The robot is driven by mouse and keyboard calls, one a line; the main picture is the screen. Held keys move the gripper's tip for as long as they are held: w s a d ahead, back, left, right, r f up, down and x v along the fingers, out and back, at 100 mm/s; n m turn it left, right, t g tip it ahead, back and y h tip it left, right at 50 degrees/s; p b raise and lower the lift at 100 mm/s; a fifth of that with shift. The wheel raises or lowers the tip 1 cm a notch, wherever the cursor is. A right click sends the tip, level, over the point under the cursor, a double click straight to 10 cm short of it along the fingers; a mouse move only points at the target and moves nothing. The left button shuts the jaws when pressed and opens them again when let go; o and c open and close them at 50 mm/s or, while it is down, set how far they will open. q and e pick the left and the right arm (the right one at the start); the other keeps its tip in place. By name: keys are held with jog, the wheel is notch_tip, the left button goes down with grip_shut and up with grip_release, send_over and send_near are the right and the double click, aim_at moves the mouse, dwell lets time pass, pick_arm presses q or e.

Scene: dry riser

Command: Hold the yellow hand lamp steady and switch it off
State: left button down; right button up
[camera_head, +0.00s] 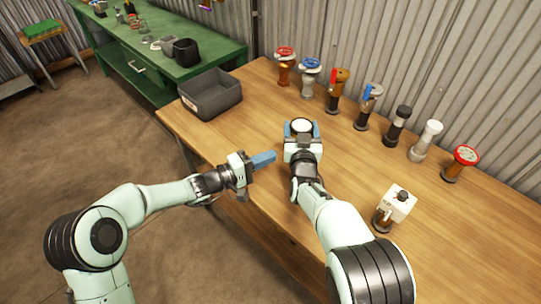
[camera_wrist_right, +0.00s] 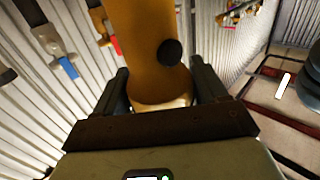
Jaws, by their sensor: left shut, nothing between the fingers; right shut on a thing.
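The yellow hand lamp (camera_wrist_right: 138,45) fills the middle of the right wrist view, with a round black button (camera_wrist_right: 171,52) on its side. My right gripper (camera_wrist_right: 160,88) is shut around the lamp body, one finger on each side. In the head view the lamp's round pale top with a dark rim (camera_head: 302,126) shows between the blue fingers of my right gripper (camera_head: 302,134). Whether its base touches the table is hidden. My left gripper (camera_head: 264,160) is shut and empty, left of the lamp and apart from it, fingertips pointing toward it.
The wooden table (camera_head: 255,100) carries a grey open bin (camera_head: 213,96) at its left. A row of valves and fittings, including a red-wheel valve (camera_head: 285,68), stands along the back. A green workbench (camera_head: 165,65) is behind.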

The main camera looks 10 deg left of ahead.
jog(key=o, duration=1.3)
jog(key=shift+o, duration=0.2)
jog(key=s+d, duration=0.1)
jog(key=s, duration=1.1)
jog(key=shift+d, duration=0.2)
